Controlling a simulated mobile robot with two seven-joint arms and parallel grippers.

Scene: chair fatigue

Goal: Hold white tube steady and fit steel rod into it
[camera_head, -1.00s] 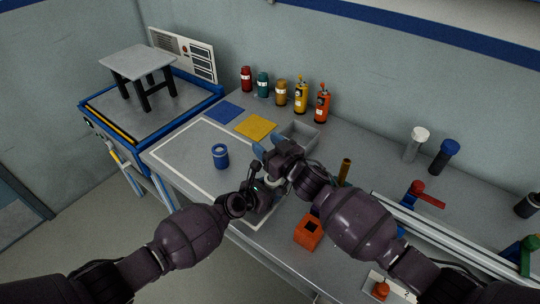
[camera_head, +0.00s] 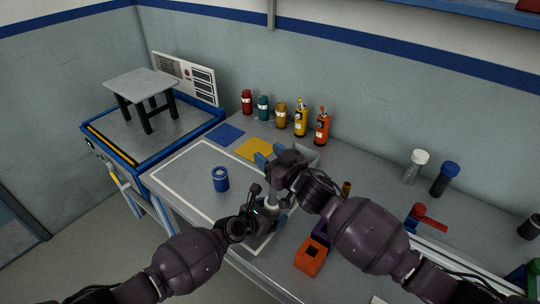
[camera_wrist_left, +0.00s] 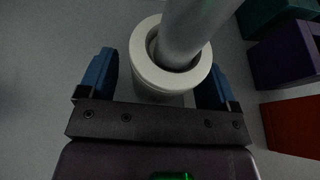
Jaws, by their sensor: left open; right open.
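The white tube (camera_wrist_left: 142,68) stands upright between the open fingers of my left gripper (camera_wrist_left: 158,85), with a gap on each side. It is partly hidden in the head view (camera_head: 272,207), beside my left gripper (camera_head: 258,212). The steel rod (camera_wrist_left: 190,28) stands with its lower end inside the tube's mouth, a dark ring showing around it. How deep it sits cannot be told. In the head view the rod (camera_head: 273,188) rises from the tube to just below my right gripper (camera_head: 270,156), which is open. Contact between the right fingers and the rod cannot be told.
A blue tube (camera_head: 220,179) stands on the bench to the left. An orange box (camera_head: 310,259) and a purple box (camera_head: 321,232) stand at the right front. A grey bin (camera_head: 310,158) is behind my right gripper. The white-outlined bench area (camera_head: 185,168) is mostly clear.

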